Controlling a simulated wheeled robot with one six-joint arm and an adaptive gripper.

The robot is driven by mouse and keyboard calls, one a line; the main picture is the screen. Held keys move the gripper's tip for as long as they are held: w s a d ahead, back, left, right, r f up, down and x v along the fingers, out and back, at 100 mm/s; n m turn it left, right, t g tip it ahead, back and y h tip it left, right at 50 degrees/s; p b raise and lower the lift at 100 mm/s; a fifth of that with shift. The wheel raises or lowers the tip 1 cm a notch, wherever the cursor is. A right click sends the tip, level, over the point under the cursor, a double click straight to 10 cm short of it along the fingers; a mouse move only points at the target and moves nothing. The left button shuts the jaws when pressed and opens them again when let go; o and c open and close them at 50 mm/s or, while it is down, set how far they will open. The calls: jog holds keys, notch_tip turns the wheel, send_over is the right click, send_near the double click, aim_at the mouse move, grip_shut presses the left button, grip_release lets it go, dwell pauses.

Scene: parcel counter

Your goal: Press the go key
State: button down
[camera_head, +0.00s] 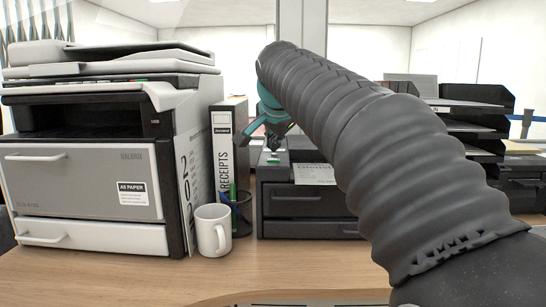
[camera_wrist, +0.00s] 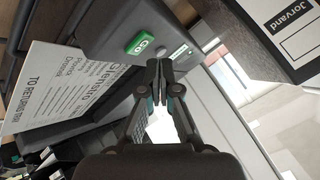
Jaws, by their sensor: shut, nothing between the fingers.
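The go key (camera_wrist: 140,43) is a small green key marked "GO" on a grey panel (camera_wrist: 112,31) in the wrist view. In the head view the green key (camera_head: 273,160) shows small on top of the dark drawer unit, just below my fingertips. My gripper (camera_head: 272,146) is shut and empty, pointing down over that spot. In the wrist view my gripper (camera_wrist: 159,66) has its closed fingertips just below and right of the key in the picture. The key's face is uncovered there. I cannot tell the exact gap between fingertips and key.
A printed card (camera_wrist: 68,86) lies beside the panel. A receipts binder (camera_head: 228,150), pen cup (camera_head: 243,215) and white mug (camera_head: 213,231) stand left of the drawer unit (camera_head: 306,200). A large printer (camera_head: 85,190) fills the left. Black trays (camera_head: 465,117) stand right.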

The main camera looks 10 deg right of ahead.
aim_at(274, 160)
notch_tip(274, 160, up, 3)
jog(key=p, duration=0.2)
jog(key=shift+r+p, duration=0.2)
jog(key=shift+p, duration=0.1)
jog(key=shift+r, duration=0.95)
jog(key=shift+s, duration=0.1)
